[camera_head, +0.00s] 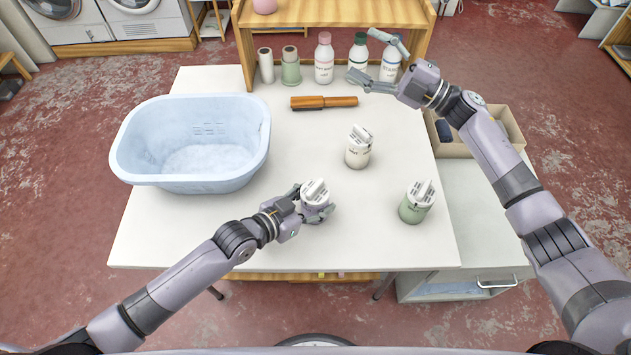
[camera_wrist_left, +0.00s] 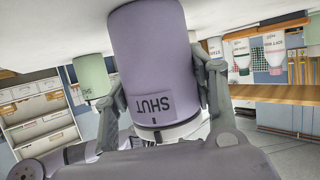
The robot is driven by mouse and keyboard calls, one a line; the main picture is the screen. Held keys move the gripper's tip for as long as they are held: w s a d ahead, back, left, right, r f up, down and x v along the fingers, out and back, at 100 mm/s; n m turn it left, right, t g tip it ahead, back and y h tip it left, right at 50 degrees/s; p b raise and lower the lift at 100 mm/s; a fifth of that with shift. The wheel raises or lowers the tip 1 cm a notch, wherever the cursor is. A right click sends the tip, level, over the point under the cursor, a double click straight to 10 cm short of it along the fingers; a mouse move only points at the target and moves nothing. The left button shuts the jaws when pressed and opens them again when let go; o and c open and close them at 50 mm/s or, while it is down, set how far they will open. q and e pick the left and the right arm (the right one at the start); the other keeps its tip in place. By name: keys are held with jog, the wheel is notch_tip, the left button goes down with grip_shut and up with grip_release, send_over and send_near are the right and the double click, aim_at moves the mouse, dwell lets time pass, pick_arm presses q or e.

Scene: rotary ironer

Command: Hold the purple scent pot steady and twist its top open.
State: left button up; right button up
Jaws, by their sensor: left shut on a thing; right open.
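The purple scent pot (camera_head: 316,207) stands upright near the front middle of the white table, its white ridged top (camera_head: 316,191) facing up. My left gripper (camera_head: 317,213) is shut around its body from the left. In the left wrist view the purple pot (camera_wrist_left: 150,60) appears upside down between my left gripper's fingers (camera_wrist_left: 160,95), with a label reading "SHUT" near its white top (camera_wrist_left: 180,130). My right gripper (camera_head: 380,62) is open and empty, held over the back right of the table by the bottles, well away from the purple pot.
A cream pot (camera_head: 357,153) and a green pot (camera_head: 414,207) stand to the right of the purple pot. A pale blue basin (camera_head: 190,177) fills the left side. A wooden-handled brush (camera_head: 324,102) and several bottles (camera_head: 324,62) are at the back. The table's front edge is clear.

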jog(key=s+a+r+n+g, duration=0.5)
jog(key=s+a+n+g, duration=0.1)
jog(key=a+n+g, duration=0.3)
jog(key=s+a+f+n+g+h, duration=0.4)
jog(key=s+a+n+h, duration=0.15)
jog(key=s+a, duration=0.2)
pick_arm(q)
jog(key=shift+a, duration=0.1)
pick_arm(e)
jog(key=n+t+h, duration=0.4)
jog(key=h, duration=1)
send_over(316, 187)
notch_tip(316, 187, down, 8)
jog(key=f, duration=0.1)
notch_tip(316, 187, down, 11)
jog(key=shift+c, duration=0.2)
